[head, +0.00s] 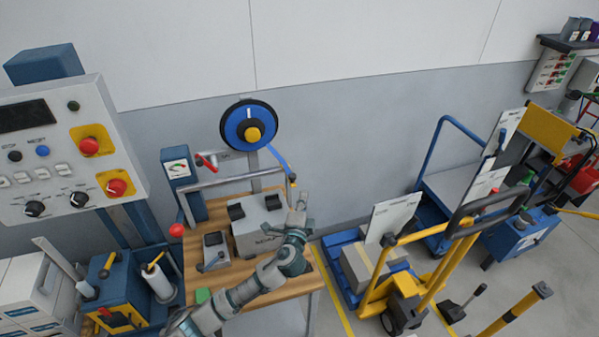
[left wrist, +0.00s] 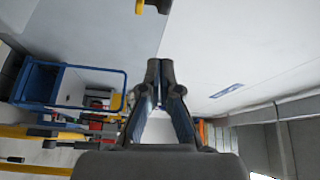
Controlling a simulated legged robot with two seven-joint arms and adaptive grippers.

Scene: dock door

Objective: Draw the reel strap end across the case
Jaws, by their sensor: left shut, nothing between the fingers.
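A blue reel with a black rim and yellow hub (head: 249,126) is mounted above the workbench. Its blue strap (head: 277,158) hangs down to the right and ends in a small yellow and dark end piece (head: 292,181). The grey case (head: 262,223) with black latches sits on the bench, partly hidden by my arm. My left gripper (head: 301,200) is at the case's right side, just below the strap end and apparently apart from it. In the left wrist view its fingers (left wrist: 159,66) are shut with nothing between them. My right gripper is not in view.
The wooden bench (head: 282,288) carries a metal frame (head: 222,182) and a small grey device (head: 215,250). A control panel (head: 70,150) stands left. A yellow pallet truck (head: 400,270) and blue cart (head: 455,185) stand right.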

